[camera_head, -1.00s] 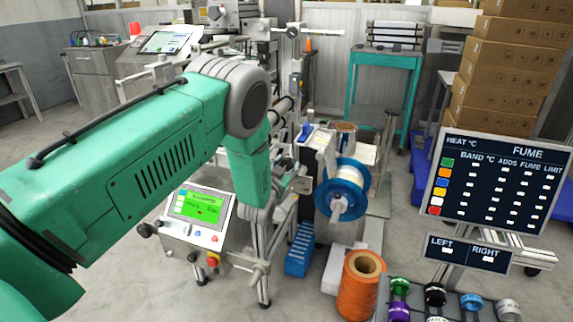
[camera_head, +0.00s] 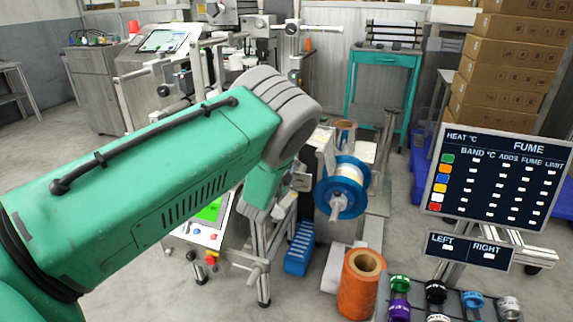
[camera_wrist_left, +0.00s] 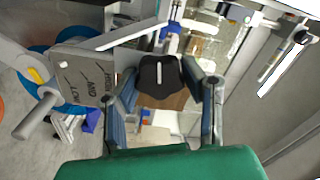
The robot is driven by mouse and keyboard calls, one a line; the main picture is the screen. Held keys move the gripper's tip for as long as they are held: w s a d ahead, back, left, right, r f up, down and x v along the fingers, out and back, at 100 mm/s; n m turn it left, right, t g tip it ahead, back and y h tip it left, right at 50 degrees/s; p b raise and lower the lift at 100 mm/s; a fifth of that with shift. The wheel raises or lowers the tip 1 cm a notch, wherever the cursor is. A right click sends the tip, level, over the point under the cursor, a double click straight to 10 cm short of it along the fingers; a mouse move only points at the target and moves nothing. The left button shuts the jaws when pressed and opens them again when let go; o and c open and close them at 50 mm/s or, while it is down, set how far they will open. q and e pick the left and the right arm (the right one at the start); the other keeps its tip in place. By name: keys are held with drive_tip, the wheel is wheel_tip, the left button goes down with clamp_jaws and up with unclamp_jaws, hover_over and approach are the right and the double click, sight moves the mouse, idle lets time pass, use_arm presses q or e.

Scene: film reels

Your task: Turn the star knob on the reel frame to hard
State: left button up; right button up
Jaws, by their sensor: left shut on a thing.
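The black star knob (camera_wrist_left: 159,77) with a white line on it shows in the left wrist view, between my finger pads. My left gripper (camera_wrist_left: 160,84) is shut on it, with one finger on either side. A grey plate with dark lettering (camera_wrist_left: 85,85) sits just left of the knob; the lettering is turned and I cannot read it all. In the head view, my left forearm reaches to the reel frame (camera_head: 322,150) and hides the knob and the fingers. The blue-rimmed reel (camera_head: 342,187) hangs to the right. My right gripper is not in view.
An orange spool (camera_head: 360,285) stands on the floor in front of the frame, near a blue slotted block (camera_head: 299,250). A dark FUME board (camera_head: 495,180) stands at right above a rack of coloured rolls (camera_head: 435,295). A green-screen control box (camera_head: 208,225) is partly behind my arm.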

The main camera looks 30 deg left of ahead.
use_arm(q)
drive_tip(key=shift+s+f+m, duration=0.25)
drive_tip(key=shift+f+m, duration=0.25)
drive_tip(key=o, duration=1.2)
drive_tip(key=shift+c, duration=0.2)
drive_tip(key=shift+w+r, duration=0.1)
drive_tip(key=shift+r, duration=0.05)
drive_tip(key=shift+r, duration=0.1)
drive_tip(key=v, duration=1.2)
